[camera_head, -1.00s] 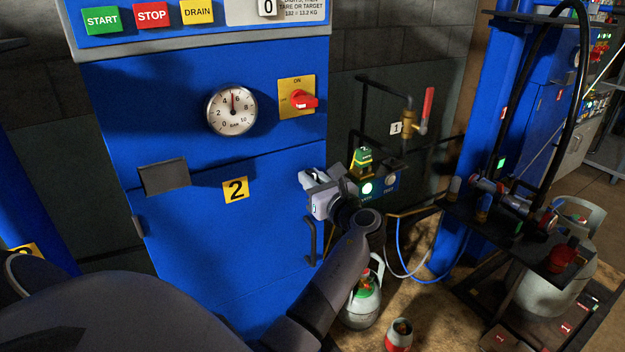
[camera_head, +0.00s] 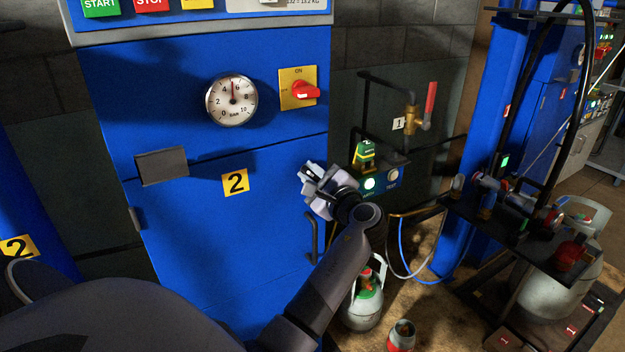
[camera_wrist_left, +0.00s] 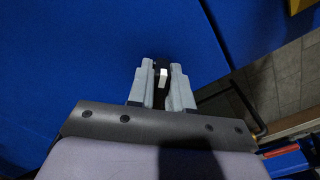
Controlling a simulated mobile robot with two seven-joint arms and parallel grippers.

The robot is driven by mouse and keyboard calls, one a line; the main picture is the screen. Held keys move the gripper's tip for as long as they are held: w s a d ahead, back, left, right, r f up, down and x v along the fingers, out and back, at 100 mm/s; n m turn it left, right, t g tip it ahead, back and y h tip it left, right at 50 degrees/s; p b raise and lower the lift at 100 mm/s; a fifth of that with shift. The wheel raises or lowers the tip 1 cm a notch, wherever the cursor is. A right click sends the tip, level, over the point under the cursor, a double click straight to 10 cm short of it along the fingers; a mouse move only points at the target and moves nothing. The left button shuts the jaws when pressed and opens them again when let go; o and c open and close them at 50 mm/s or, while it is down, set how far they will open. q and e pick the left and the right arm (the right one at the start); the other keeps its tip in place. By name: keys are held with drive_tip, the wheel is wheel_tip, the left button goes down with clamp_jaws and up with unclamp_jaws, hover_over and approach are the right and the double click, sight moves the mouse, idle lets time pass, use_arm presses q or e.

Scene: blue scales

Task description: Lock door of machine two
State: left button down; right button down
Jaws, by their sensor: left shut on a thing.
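The door looks flush with the frame. My left gripper (camera_head: 309,174) is at the door's upper right edge. In the left wrist view, the same gripper (camera_wrist_left: 161,70) is shut on a small latch (camera_wrist_left: 163,78), with a pale piece and a dark part showing between the fingers. The fingers hide most of the latch, so its exact position cannot be told. My right gripper is not in view.
A dark door handle (camera_head: 312,238) is below my left gripper. A red switch (camera_head: 305,90) and a gauge (camera_head: 231,100) are above the door. Gas bottles (camera_head: 363,302) stand on the floor.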

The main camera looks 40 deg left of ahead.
use_arm(q)
drive_tip(key=n+b, duration=0.1)
drive_tip(key=n, duration=0.1)
drive_tip(key=n+b, duration=0.1)
drive_tip(key=shift+f+n, duration=0.35)
drive_tip(key=shift+n, duration=0.05)
drive_tip(key=n+b, duration=0.4)
drive_tip(key=shift+s+n, duration=0.1)
drive_tip(key=shift+n, duration=0.3)
drive_tip(key=shift+n+b, duration=0.3)
drive_tip(key=shift+b, duration=0.1)
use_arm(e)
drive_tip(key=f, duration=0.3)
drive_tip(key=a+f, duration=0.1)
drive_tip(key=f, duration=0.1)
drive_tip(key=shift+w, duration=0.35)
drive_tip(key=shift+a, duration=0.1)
use_arm(q)
drive_tip(key=c, duration=1.1)
unclamp_jaws()
drive_tip(key=v, duration=0.7)
drive_tip(key=shift+d+r+b, duration=0.1)
drive_tip(key=shift+b, duration=0.2)
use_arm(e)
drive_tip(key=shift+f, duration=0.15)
use_arm(q)
drive_tip(key=shift+d, duration=0.1)
